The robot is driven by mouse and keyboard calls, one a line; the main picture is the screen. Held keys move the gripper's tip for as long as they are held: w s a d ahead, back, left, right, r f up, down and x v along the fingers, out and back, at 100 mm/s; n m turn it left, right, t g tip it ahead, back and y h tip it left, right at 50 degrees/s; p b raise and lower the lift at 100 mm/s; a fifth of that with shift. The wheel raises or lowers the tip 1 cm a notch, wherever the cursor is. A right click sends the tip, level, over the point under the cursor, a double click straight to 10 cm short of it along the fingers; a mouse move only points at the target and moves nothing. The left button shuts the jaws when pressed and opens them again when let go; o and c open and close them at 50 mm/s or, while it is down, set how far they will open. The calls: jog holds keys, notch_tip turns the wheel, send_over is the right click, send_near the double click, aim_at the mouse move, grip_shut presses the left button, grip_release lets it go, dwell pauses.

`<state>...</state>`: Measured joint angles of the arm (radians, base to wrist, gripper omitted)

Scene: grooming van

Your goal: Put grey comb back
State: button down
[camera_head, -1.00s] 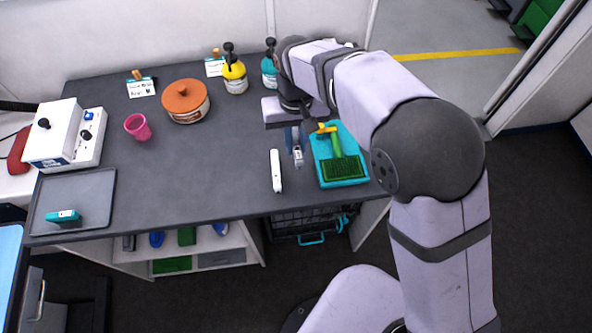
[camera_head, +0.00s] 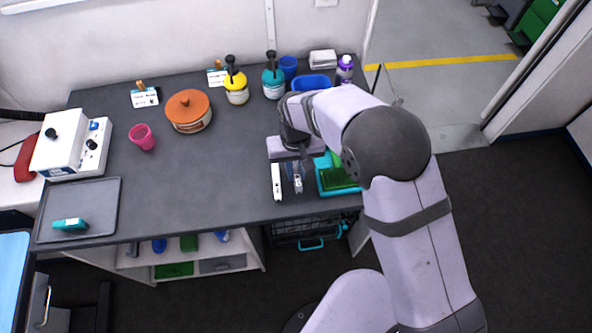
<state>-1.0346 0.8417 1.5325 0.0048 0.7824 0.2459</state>
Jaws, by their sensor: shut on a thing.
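My gripper (camera_head: 296,181) is low over the right front part of the dark table. It is shut on a narrow thing, mostly hidden by the gripper; a little blue and pale grey shows at the fingertips. I cannot tell surely whether this is the grey comb. No other grey comb is clear to see.
A grey tray (camera_head: 105,202) with a teal thing (camera_head: 69,225) is at the left. A pink cup (camera_head: 143,137), an orange-lidded pot (camera_head: 188,112), a yellow bottle (camera_head: 237,88) and a teal bottle (camera_head: 273,83) stand behind. The table's middle is clear.

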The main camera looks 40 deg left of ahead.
aim_at(296, 169)
jog(key=shift+f, duration=0.5)
jog(key=shift+f, duration=0.2)
jog(key=c, duration=1.7)
grip_release()
notch_tip(296, 169, up, 12)
jog(key=b, duration=0.4)
jog(key=shift+a+r, duration=0.1)
jog(key=shift+r, duration=0.1)
